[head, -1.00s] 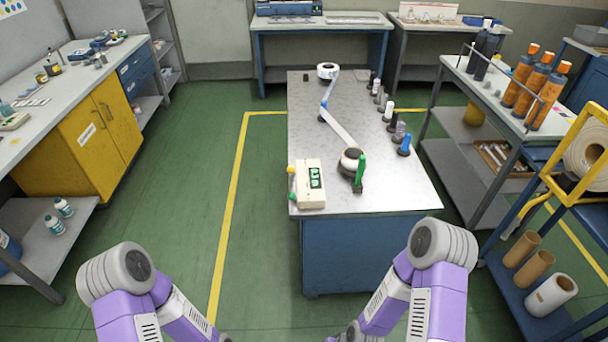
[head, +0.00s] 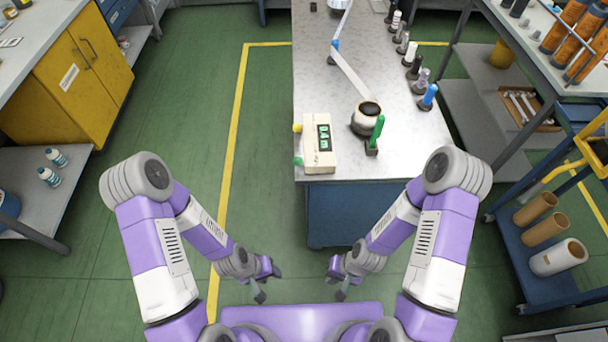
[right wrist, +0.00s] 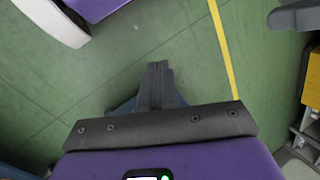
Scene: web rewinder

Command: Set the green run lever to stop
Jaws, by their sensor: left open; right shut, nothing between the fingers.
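The green run lever (head: 377,130) stands nearly upright on a small dark base at the table's near right part. My left gripper (head: 267,285) is open and empty, low in front of the table and well short of the lever. My right gripper (head: 340,292) is also low in front of the table, apart from the lever. Its fingers show closed together in the right wrist view (right wrist: 158,82), with nothing between them and green floor beyond. The lever is not in that view.
The metal-topped table (head: 315,75) holds a cream display box (head: 318,145) left of the lever and a row of bottles, including a blue one (head: 428,97), along its right side. A web strip runs back from the roll. A cart with brown tubes (head: 535,208) stands right.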

